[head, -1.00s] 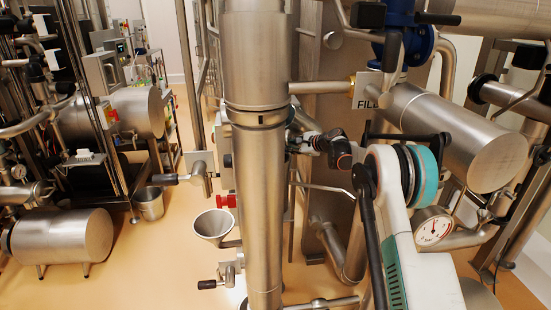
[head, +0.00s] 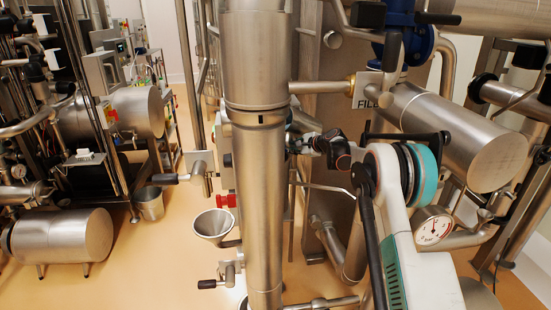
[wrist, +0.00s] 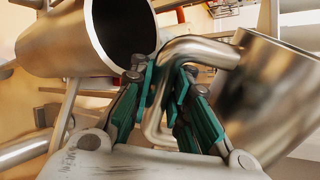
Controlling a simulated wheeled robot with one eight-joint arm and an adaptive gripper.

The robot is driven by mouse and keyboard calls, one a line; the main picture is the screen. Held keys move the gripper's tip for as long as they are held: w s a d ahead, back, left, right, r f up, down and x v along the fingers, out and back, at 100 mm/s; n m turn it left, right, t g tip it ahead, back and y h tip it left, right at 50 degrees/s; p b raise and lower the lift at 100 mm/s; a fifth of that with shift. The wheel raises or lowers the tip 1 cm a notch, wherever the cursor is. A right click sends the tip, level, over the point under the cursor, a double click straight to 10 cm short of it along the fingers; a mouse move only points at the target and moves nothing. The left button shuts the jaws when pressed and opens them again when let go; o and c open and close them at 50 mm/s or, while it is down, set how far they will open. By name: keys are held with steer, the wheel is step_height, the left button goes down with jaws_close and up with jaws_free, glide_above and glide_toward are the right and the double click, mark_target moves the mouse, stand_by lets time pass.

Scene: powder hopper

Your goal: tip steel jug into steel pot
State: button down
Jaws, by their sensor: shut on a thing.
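In the wrist view my gripper (wrist: 163,80), with green-sided fingers, is shut on the bent handle of the steel jug (wrist: 268,95). The jug is to the right of the fingers and looks tilted in this view. To the left is a wide steel vessel (wrist: 58,42) with a dark open mouth, which looks like the steel pot. It is apart from the jug. No powder or stream shows, and the jug's inside is hidden. In the head view my wrist (head: 335,146) reaches behind the steel column, which hides the jug and most of the gripper.
The tall steel column (head: 255,150) stands close in front of my wrist. A steel funnel (head: 212,225) and a valve handle (head: 215,284) are to its left. A steel pail (head: 149,203) is on the floor farther left. Pipes and a gauge (head: 432,228) crowd the right.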

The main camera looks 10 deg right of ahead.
steer(key=shift+w+d+f+n+h, duration=0.15)
steer(key=shift+d+f+n+h, duration=0.25)
steer(key=shift+d+n, duration=0.1)
stand_by(1.7)
steer(key=shift+a+r+n+t+h, duration=0.2)
steer(key=shift+r+n+t+h, duration=0.1)
steer(key=shift+r+n+h, duration=0.15)
stand_by(1.7)
steer(key=shift+w+d+f+n+h, duration=0.1)
steer(key=shift+d+f+n+h, duration=0.3)
steer(key=shift+n+h, duration=0.15)
stand_by(1.2)
